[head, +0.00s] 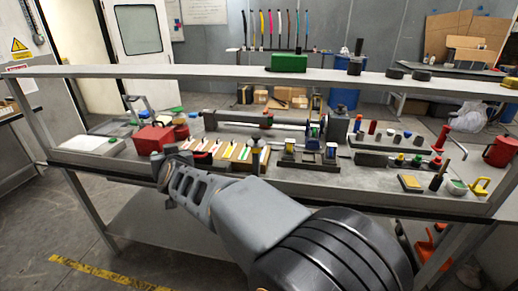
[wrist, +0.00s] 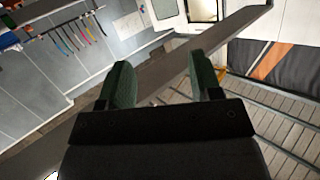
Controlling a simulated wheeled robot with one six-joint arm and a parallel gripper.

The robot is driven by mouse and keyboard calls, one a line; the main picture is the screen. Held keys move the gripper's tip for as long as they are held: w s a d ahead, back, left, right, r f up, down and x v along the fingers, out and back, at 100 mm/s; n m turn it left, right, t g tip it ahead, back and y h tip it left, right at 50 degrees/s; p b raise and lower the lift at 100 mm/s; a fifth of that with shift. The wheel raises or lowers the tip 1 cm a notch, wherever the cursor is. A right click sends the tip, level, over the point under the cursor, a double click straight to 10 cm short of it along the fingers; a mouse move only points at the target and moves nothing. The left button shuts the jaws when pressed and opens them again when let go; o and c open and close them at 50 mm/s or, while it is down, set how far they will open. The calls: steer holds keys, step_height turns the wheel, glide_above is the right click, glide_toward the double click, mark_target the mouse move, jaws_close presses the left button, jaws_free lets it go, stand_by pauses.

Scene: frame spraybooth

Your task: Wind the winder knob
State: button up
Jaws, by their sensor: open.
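A long grey rail-like machine (head: 235,120) lies along the back of the workbench (head: 350,178) in the head view, with dark and blue round parts (head: 315,131) near its right end. This may be the winder, but I cannot tell which part is its knob. My gripper (head: 165,166) is small in the head view, at the bench's front edge by the red box, well left of those round parts. In the wrist view my gripper (wrist: 160,64) has two green-padded fingers apart with nothing between them. The wrist view shows no knob.
A red box (head: 153,138) and a pale board (head: 88,145) are on the bench's left. A tray of coloured strips (head: 230,152) lies behind my arm. Small bottles and cups crowd the right. A shelf (head: 200,72) spans above the bench.

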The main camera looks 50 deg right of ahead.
steer(key=d+f+m+g+h+b, duration=0.2)
steer(key=d+m+h, duration=0.3)
steer(key=d+h, duration=0.3)
steer(key=m+g+h+b, duration=0.3)
steer(key=m+g+h, duration=0.25)
steer(key=g, duration=0.35)
glide_toward(256, 136)
steer(key=shift+m, duration=0.35)
steer(key=d, duration=0.2)
steer(key=w+d, duration=0.1)
steer(key=d, duration=0.5)
steer(key=shift+w+d+f, duration=0.1)
steer(key=shift+w, duration=0.25)
steer(key=shift+w+d, duration=0.2)
steer(key=shift+d, duration=0.6)
